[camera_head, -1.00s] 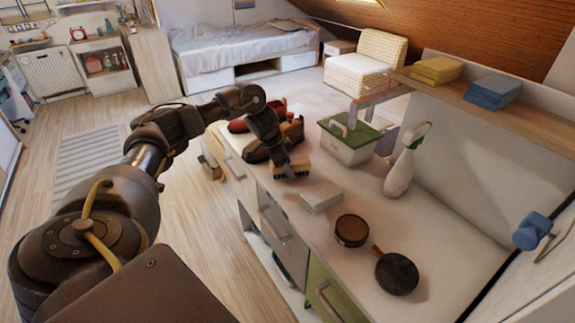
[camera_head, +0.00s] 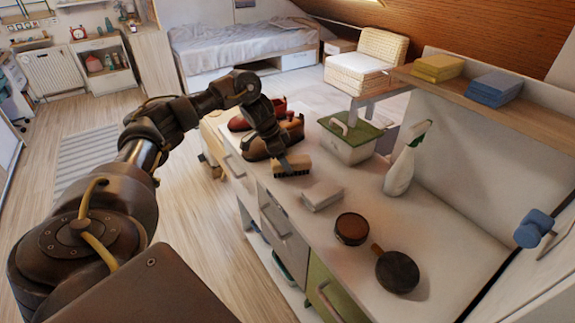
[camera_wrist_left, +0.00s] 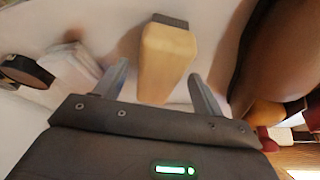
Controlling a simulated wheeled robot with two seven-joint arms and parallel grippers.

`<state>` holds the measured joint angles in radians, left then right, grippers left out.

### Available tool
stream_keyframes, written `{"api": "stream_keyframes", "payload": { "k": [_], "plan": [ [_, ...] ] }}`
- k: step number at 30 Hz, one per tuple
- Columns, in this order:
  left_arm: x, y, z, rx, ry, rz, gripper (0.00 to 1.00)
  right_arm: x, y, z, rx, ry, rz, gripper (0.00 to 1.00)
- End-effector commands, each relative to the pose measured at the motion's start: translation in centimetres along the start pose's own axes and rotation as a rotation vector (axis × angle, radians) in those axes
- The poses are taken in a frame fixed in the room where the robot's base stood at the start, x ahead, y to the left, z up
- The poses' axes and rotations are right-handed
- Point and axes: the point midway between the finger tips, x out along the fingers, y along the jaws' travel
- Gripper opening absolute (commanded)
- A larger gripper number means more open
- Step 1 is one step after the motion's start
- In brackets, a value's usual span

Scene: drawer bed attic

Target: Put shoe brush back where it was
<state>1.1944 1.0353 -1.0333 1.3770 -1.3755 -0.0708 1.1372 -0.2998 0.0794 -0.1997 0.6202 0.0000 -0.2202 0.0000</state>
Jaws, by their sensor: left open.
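The shoe brush (camera_head: 294,164), with a pale wooden back and dark bristles, rests on the white countertop (camera_head: 440,235) beside the brown shoes (camera_head: 258,149). In the left wrist view the brush (camera_wrist_left: 167,62) lies lengthwise between two spread fingers, with gaps on both sides. My left gripper (camera_wrist_left: 160,84) is open and close to the brush, not clamped on it. In the head view the left gripper (camera_head: 279,158) is at the brush's left end and partly hides it. My right gripper is not in view.
A white block (camera_head: 322,196), a round brown tin (camera_head: 352,229) and a dark round brush with a handle (camera_head: 397,272) are nearer on the countertop. A green-lidded box (camera_head: 348,140) and a spray bottle (camera_head: 402,165) stand behind. Red shoes (camera_head: 240,124) are at the far end.

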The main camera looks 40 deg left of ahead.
Motion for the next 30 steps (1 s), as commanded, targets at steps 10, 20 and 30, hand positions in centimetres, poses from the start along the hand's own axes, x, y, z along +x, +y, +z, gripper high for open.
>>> {"api": "stream_keyframes", "payload": {
  "k": [10, 20, 30],
  "plan": [
    [-7.4, -0.1, -0.1, 0.0, 0.001, -0.003, 0.69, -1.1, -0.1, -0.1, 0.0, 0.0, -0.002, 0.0],
    [-9.1, 0.0, 0.0, -0.001, 0.0, 0.001, 0.69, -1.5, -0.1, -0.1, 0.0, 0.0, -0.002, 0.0],
    [-9.1, 0.0, 0.0, 0.0, 0.0, 0.0, 0.69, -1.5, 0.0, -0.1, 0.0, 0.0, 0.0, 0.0]
  ]
}}
